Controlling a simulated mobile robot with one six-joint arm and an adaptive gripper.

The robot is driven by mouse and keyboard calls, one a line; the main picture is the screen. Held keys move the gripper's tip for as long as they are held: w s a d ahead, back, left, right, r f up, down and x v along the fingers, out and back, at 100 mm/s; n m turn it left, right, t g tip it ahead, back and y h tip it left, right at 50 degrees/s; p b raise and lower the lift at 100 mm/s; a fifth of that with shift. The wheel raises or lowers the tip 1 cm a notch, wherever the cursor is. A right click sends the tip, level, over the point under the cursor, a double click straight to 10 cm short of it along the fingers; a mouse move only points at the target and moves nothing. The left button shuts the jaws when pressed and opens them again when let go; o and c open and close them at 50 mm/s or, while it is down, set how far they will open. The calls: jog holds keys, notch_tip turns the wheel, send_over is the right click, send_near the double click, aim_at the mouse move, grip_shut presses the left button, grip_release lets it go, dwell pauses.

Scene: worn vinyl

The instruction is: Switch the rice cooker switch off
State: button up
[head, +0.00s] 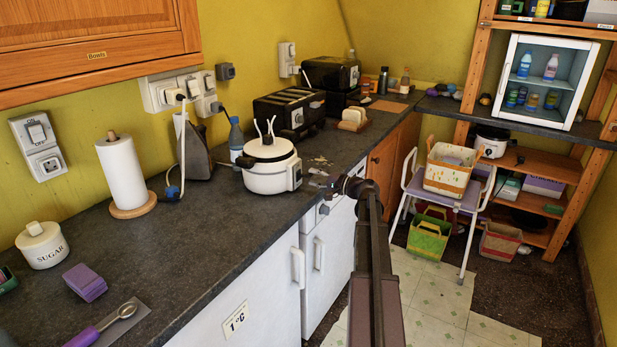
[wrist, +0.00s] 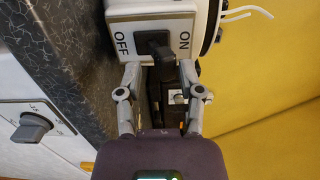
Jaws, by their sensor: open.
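The white rice cooker (head: 270,176) stands on the dark counter, and its switch panel (head: 296,175) faces my arm. In the wrist view the white panel (wrist: 126,16) has OFF printed on the left and ON on the right. The black switch (wrist: 152,41) is between the two words; I cannot tell clearly which way it is set. My gripper (wrist: 158,72) is open, its two grey fingers apart just in front of the panel, one on each side of the switch. In the head view my gripper (head: 322,182) is small, right beside the cooker.
A toaster (head: 290,113) and a blue bottle (head: 236,138) stand behind the cooker on the counter (head: 200,245). A knob (wrist: 32,128) on the white front below shows left in the wrist view. The floor to the right is partly clear.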

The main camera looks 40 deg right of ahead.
jog(key=shift+f+b, duration=0.95)
jog(key=shift+f, duration=0.1)
jog(key=shift+s+d+r, duration=0.15)
jog(key=shift+s+r, duration=0.1)
jog(key=shift+s+d, duration=0.1)
jog(key=shift+s, duration=0.1)
dwell(0.6)
jog(key=shift+v, duration=2.8)
jog(key=v, duration=1.2)
jog(key=shift+p, duration=0.35)
